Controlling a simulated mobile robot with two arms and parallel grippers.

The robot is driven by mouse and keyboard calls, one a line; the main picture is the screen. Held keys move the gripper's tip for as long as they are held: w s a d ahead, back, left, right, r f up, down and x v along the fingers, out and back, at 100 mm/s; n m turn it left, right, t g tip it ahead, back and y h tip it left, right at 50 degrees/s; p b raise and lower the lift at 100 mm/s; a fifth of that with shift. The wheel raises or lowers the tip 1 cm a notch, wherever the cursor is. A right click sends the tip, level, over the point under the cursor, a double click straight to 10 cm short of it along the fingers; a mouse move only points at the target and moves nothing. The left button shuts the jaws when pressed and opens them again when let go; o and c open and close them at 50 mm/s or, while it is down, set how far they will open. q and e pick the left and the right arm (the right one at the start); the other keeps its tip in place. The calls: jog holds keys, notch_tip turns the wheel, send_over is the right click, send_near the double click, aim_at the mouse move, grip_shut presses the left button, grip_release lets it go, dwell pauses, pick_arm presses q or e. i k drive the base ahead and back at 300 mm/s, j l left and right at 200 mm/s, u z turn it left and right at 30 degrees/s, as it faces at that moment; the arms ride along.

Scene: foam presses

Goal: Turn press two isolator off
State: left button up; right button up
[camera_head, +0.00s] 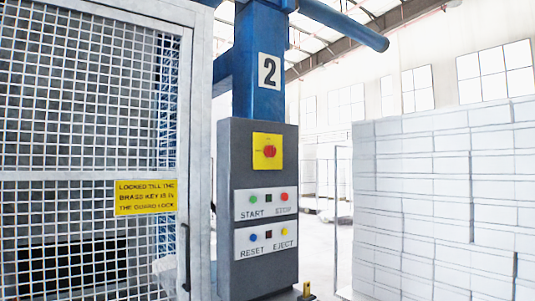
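The press two isolator (269,151) is a red rotary knob on a yellow plate, high on the front of a grey control cabinet (237,165). The fine angle of the knob is too small to read. The cabinet stands against a blue column that carries a number 2 sign (269,72). Below the isolator are a START and STOP panel (266,203) and a RESET and EJECT panel (266,236). Neither of my grippers shows in the head view.
A mesh guard door (95,90) with a yellow sign (146,197) about a brass key stands at the left. A tall stack of white blocks (450,200) fills the right. Open floor shows between cabinet and stack. A small brass-coloured item (307,291) is by the cabinet's lower right.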

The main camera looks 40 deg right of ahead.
aim_at(270, 152)
jog(key=i+l+z, duration=0.15)
jog(key=z, duration=0.3)
jog(key=i+z, duration=0.25)
jog(key=z, duration=0.2)
